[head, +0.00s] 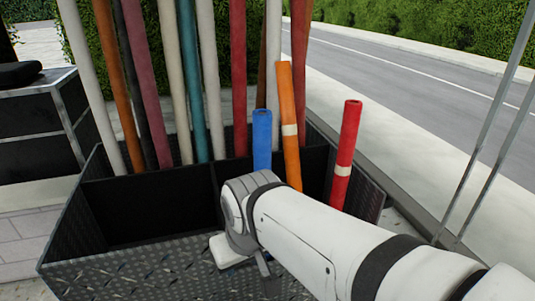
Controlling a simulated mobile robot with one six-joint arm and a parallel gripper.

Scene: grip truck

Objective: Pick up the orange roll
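The orange roll (287,115) has a pale band around it and stands nearly upright, leaning slightly, in the right part of a dark metal bin (130,268). A blue roll (262,135) stands just left of it, and a red roll (346,150) with a pale band leans to its right. The lower ends of these rolls are hidden by my arm and the bin. My gripper (250,262) is at the front of the bin, below and left of the orange roll. My wrist hides most of it, so its opening does not show.
Several tall rolls, including a teal one (192,80), stand along the back of the bin. The bin's left compartment (150,205) looks empty. A dark case (35,115) with metal edges is at the left. Thin metal poles (490,120) rise at the right, with a road (420,85) behind.

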